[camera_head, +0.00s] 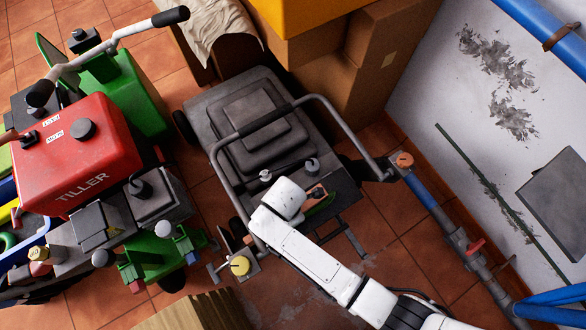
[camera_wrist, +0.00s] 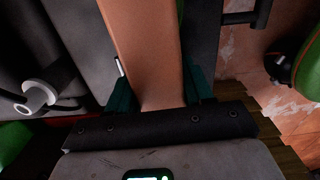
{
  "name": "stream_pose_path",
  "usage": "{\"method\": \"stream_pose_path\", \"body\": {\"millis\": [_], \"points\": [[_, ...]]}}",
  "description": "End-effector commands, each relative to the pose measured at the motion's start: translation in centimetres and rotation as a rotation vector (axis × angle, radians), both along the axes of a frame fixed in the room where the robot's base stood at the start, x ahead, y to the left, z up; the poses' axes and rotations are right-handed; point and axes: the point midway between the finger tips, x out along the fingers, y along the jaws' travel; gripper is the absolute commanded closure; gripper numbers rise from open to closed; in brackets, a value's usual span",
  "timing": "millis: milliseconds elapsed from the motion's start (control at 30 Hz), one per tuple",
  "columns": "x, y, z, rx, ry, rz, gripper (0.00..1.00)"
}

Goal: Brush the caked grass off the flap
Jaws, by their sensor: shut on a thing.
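My gripper (camera_wrist: 160,95) is shut on a long brown handle (camera_wrist: 143,45), which I take to be the brush's. The teal fingers press on both sides of it in the wrist view. The bristle end cannot be made out. In the head view my white arm reaches over the rear of a grey mower (camera_head: 237,115) and hides the fingers. A small orange-brown piece and a green strip (camera_head: 320,206) show beside the arm's end; I cannot tell what they are. The flap and the caked grass cannot be clearly picked out.
A red and green tiller (camera_head: 78,155) stands at left. Cardboard boxes (camera_head: 345,75) stand behind the mower. Blue pipe with valves (camera_head: 470,250) runs at right. Tiled floor (camera_head: 385,260) is clear between mower and pipe.

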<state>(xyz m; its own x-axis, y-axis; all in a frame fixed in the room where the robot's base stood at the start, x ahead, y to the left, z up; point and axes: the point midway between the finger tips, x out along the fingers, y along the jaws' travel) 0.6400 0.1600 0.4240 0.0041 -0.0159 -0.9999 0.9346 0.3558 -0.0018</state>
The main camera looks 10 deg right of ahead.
Motion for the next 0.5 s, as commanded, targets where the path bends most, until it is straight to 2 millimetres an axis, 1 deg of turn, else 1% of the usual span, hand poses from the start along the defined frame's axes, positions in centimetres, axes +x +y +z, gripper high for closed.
{"method": "stream_pose_path", "body": {"millis": [33, 100, 133, 167, 367, 500], "points": [[-0.4, 0.7, 0.0, 0.005, 0.004, 0.007, 0.82], [-0.5, 1.2, 0.0, 0.006, 0.004, 0.007, 0.93], [-0.6, 1.4, 0.0, 0.007, 0.004, 0.008, 0.93], [-0.6, 1.5, 0.0, 0.008, 0.003, 0.008, 0.97], [-0.8, 2.3, 0.1, 0.01, 0.001, 0.012, 0.97], [-1.1, 3.3, 0.2, 0.012, -0.001, 0.015, 0.98]]}}
